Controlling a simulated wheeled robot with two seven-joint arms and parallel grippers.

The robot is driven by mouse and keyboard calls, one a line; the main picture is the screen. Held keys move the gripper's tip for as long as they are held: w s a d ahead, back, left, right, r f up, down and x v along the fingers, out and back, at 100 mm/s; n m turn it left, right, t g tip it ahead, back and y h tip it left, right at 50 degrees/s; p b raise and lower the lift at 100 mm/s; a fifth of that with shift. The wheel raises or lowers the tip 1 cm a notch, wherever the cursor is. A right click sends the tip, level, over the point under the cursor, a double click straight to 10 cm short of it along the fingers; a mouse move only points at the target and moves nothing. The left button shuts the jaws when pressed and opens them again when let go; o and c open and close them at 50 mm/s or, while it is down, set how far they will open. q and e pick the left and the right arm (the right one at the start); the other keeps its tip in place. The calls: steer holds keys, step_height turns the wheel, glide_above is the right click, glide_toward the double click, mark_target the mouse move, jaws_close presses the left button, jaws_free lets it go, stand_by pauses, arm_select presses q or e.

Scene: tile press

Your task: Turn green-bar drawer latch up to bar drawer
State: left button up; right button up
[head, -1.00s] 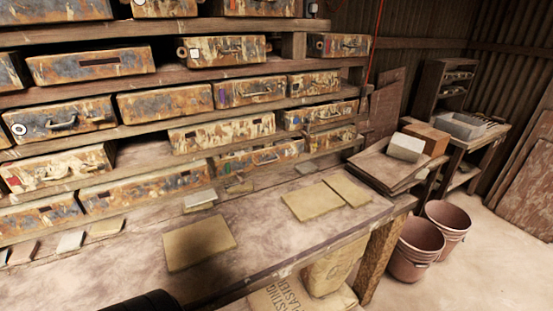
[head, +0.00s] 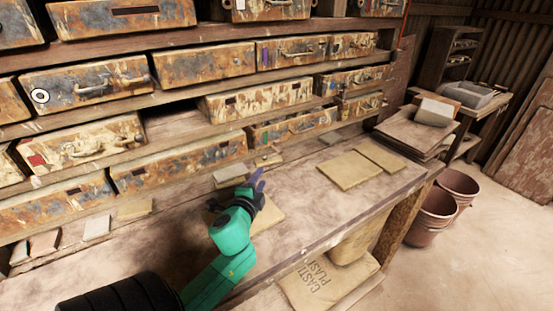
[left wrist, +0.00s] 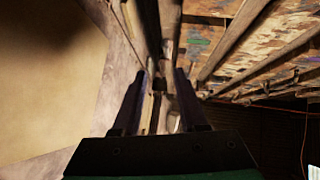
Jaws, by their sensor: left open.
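My left gripper (head: 257,181) is open over the bench in front of the lowest drawers. In the left wrist view its two dark fingers (left wrist: 160,95) are apart with nothing clearly held between them. A rusty, paint-worn drawer (head: 292,127) in the lower row, beyond the gripper to the right, carries small green and blue marks. A green mark (left wrist: 200,42) also shows on a drawer front in the left wrist view. The latch and its position are too small to tell. My right gripper is not in view.
The bench (head: 300,212) holds a tan tile (head: 349,170) and several small slabs near the drawers. Wooden shelf boards (head: 120,122) stick out between the drawer rows. Reddish buckets (head: 432,217) stand on the floor at the right. The bench's front middle is mostly clear.

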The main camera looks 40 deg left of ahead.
mark_target(272, 155)
arm_select(q)
steer(key=shift+w+a+r, duration=0.1)
steer(key=shift+w+r, duration=0.15)
steer(key=shift+r, duration=0.1)
steer(key=p+x, duration=0.1)
steer(key=x, duration=1)
steer(key=shift+a+r, duration=0.1)
steer(key=shift+a, duration=0.1)
steer(key=shift+w+r, duration=0.1)
steer(key=shift+a, duration=0.1)
steer(key=shift+c, duration=0.9)
jaws_close()
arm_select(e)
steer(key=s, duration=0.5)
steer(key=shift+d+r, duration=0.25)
